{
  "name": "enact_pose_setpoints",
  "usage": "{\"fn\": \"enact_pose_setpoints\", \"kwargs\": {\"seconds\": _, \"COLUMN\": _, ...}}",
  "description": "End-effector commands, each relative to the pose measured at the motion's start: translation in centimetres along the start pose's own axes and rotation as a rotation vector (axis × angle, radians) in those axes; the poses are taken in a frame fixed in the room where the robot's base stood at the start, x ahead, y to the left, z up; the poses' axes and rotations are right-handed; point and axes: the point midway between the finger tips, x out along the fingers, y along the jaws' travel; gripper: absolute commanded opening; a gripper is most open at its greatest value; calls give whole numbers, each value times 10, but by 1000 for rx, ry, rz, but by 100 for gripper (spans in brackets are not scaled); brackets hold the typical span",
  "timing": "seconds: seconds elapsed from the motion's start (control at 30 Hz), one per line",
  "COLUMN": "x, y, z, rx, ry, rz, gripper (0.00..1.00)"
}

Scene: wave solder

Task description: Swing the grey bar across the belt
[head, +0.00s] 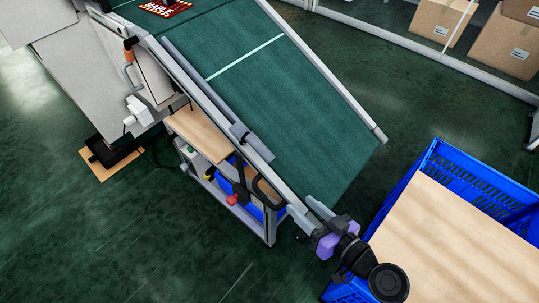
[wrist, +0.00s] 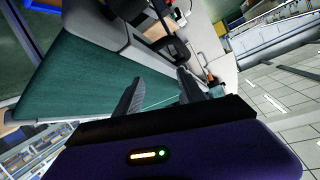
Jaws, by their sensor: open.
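The grey bar (head: 198,78) lies lengthwise along the left edge of the green belt (head: 290,105), in line with the side rail, in the head view. A grey block (head: 240,132) sits near its lower end. My gripper (head: 301,205) is open and empty at the lower end of the belt, beside the end of the left rail and apart from the bar. In the wrist view, my two fingers (wrist: 158,92) are spread, with the belt (wrist: 85,85) beyond them. I cannot clearly pick out the bar there among the grey and dark parts.
A blue crate (head: 460,170) with a tan board stands at the lower right, close to my arm. A bench (head: 200,135) with a red knob stands left of the belt. A red-and-white lettered item (head: 165,8) is at the belt's top. Dark floor lies open at lower left.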

Motion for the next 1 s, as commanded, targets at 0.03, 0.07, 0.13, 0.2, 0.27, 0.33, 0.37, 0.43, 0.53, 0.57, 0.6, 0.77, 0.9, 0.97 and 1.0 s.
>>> {"fn": "enact_pose_setpoints", "kwargs": {"seconds": 0.03, "x": 18, "y": 1, "z": -15, "rx": -25, "ry": 32, "rz": -61, "gripper": 47}}
{"fn": "enact_pose_setpoints", "kwargs": {"seconds": 0.07, "x": 25, "y": 0, "z": -24, "rx": -39, "ry": 47, "rz": -97, "gripper": 47}}
{"fn": "enact_pose_setpoints", "kwargs": {"seconds": 0.13, "x": 38, "y": -5, "z": -44, "rx": -73, "ry": 85, "rz": -175, "gripper": 47}}
{"fn": "enact_pose_setpoints", "kwargs": {"seconds": 0.2, "x": 47, "y": -9, "z": -63, "rx": -104, "ry": 121, "rz": -241, "gripper": 47}}
{"fn": "enact_pose_setpoints", "kwargs": {"seconds": 0.27, "x": 52, "y": -13, "z": -76, "rx": -127, "ry": 148, "rz": -285, "gripper": 47}}
{"fn": "enact_pose_setpoints", "kwargs": {"seconds": 0.33, "x": 55, "y": -16, "z": -89, "rx": -147, "ry": 172, "rz": -324, "gripper": 47}}
{"fn": "enact_pose_setpoints", "kwargs": {"seconds": 0.37, "x": 56, "y": -17, "z": -92, "rx": -155, "ry": 179, "rz": -336, "gripper": 47}}
{"fn": "enact_pose_setpoints", "kwargs": {"seconds": 0.43, "x": 57, "y": -19, "z": -99, "rx": -165, "ry": 193, "rz": -355, "gripper": 47}}
{"fn": "enact_pose_setpoints", "kwargs": {"seconds": 0.53, "x": 63, "y": -23, "z": -103, "rx": -171, "ry": 198, "rz": -366, "gripper": 47}}
{"fn": "enact_pose_setpoints", "kwargs": {"seconds": 0.57, "x": 66, "y": -24, "z": -103, "rx": -171, "ry": 198, "rz": -368, "gripper": 47}}
{"fn": "enact_pose_setpoints", "kwargs": {"seconds": 0.6, "x": 70, "y": -26, "z": -104, "rx": -171, "ry": 198, "rz": -368, "gripper": 47}}
{"fn": "enact_pose_setpoints", "kwargs": {"seconds": 0.77, "x": 93, "y": -36, "z": -109, "rx": -171, "ry": 198, "rz": -368, "gripper": 47}}
{"fn": "enact_pose_setpoints", "kwargs": {"seconds": 0.9, "x": 112, "y": -43, "z": -111, "rx": -170, "ry": 197, "rz": -365, "gripper": 47}}
{"fn": "enact_pose_setpoints", "kwargs": {"seconds": 0.97, "x": 118, "y": -45, "z": -112, "rx": -170, "ry": 197, "rz": -366, "gripper": 47}}
{"fn": "enact_pose_setpoints", "kwargs": {"seconds": 1.0, "x": 121, "y": -47, "z": -113, "rx": -170, "ry": 197, "rz": -366, "gripper": 47}}
